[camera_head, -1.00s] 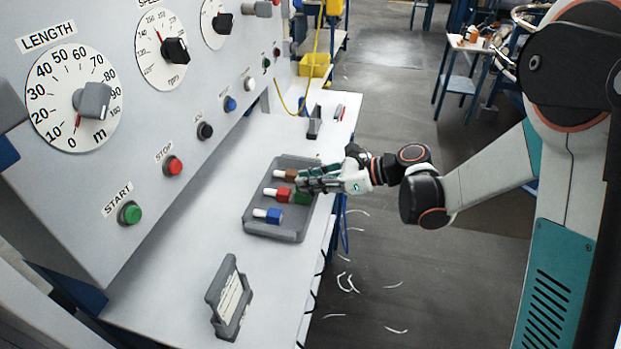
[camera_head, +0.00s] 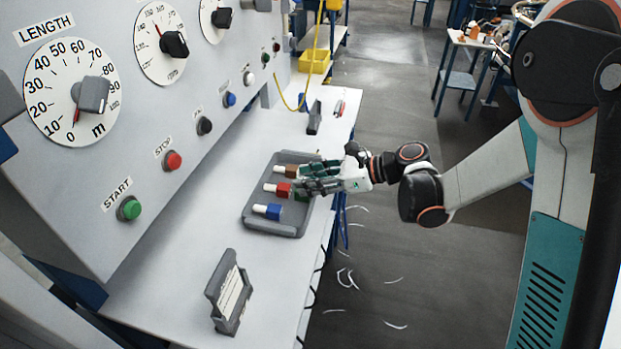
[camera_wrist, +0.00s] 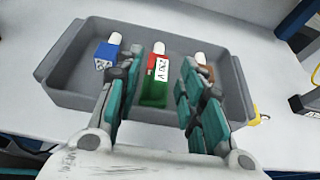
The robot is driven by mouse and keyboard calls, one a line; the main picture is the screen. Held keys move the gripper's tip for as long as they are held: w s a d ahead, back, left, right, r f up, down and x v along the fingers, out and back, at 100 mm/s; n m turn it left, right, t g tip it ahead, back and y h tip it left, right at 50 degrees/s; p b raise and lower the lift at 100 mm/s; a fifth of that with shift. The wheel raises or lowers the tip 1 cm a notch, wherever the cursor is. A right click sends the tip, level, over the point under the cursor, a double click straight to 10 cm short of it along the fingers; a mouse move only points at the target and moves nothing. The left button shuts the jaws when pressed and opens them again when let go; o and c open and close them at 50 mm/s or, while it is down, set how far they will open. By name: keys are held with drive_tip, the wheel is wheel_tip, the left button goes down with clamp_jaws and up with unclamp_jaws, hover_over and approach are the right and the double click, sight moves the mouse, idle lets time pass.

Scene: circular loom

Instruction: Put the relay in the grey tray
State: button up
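The relay appears to be the green block with a white "230 V" label (camera_wrist: 154,92). In the wrist view it lies inside the grey tray (camera_wrist: 65,88), against a red white-tipped piece, between my fingers with gaps on both sides. My gripper (camera_wrist: 160,66) is open around it. In the head view, my gripper (camera_head: 302,179) reaches over the right side of the tray (camera_head: 256,226), and its fingers hide most of the relay.
The tray also holds a blue piece (camera_head: 272,211), a red piece (camera_head: 283,189) and a brown piece (camera_head: 289,170), each with a white tip. A label stand (camera_head: 229,295) is at the front. The control panel rises on the left.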

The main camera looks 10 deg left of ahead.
drive_tip(key=shift+d, duration=0.1)
drive_tip(key=v, duration=1.1)
drive_tip(key=shift+d+r, duration=0.2)
drive_tip(key=shift+d, duration=0.15)
drive_tip(key=shift+s, duration=0.1)
